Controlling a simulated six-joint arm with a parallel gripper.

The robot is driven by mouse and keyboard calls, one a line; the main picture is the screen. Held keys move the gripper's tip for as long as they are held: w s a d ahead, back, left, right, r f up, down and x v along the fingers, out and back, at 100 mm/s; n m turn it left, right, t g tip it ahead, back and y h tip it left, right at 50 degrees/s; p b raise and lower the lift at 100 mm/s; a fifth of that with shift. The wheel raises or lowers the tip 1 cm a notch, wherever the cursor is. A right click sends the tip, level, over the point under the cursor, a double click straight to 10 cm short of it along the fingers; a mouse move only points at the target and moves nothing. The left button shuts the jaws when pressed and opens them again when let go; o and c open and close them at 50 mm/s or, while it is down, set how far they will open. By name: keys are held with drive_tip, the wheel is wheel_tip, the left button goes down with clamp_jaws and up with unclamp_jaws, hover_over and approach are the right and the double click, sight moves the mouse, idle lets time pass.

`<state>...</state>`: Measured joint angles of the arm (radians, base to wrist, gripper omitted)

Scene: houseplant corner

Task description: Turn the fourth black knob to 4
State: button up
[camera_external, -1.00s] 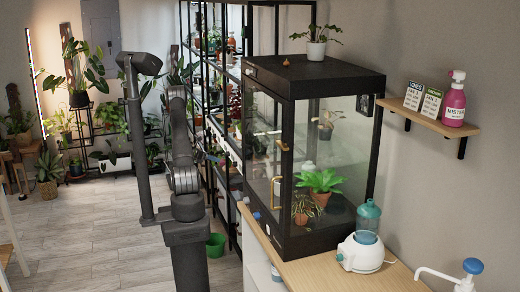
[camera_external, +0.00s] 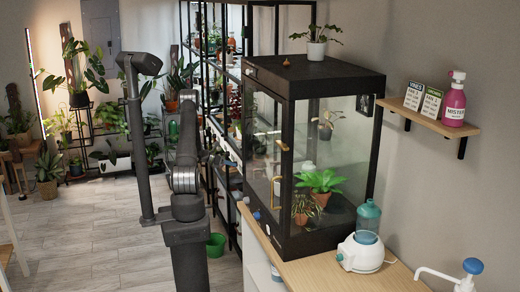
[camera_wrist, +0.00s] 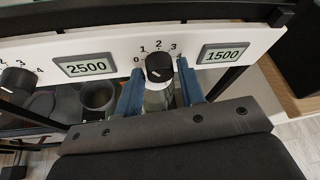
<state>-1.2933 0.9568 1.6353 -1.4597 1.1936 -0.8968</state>
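In the wrist view a round black knob (camera_wrist: 159,67) sits on a white panel, with the numbers 0 to 4 printed around it. A small pale mark shows on its face; which number it points to is hard to tell. My gripper (camera_wrist: 161,82) has its two blue fingers apart, one at each side of the knob, with narrow gaps showing. Whether the fingers are level with the knob or short of it is unclear. A second black knob (camera_wrist: 17,82) is at the left edge. In the external view my arm hides the gripper's fingertips and the knobs.
Displays reading 2500 (camera_wrist: 86,66) and 1500 (camera_wrist: 223,54) flank the knob on the panel (camera_wrist: 110,47). A clear bottle-like thing (camera_wrist: 157,97) and a dark cup (camera_wrist: 98,96) show below the panel. The black plant shelf (camera_external: 232,140) stands beside the glass cabinet (camera_external: 310,140).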

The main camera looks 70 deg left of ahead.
drive_tip(key=c, duration=0.6)
drive_tip(key=m+t+y, duration=0.1)
drive_tip(key=m+y, duration=0.2)
drive_tip(key=m, duration=0.2)
drive_tip(key=d+m+t+y, duration=0.1)
drive_tip(key=m+y, duration=0.2)
drive_tip(key=m, duration=0.3)
drive_tip(key=m+t+y, duration=0.1)
drive_tip(key=m+y, duration=0.2)
drive_tip(key=m, duration=0.3)
drive_tip(key=shift+d+f+t, duration=0.15)
drive_tip(key=shift+f+t, duration=0.15)
drive_tip(key=shift+f, duration=0.1)
drive_tip(key=shift+m, duration=0.4)
idle(0.4)
drive_tip(key=o, duration=1)
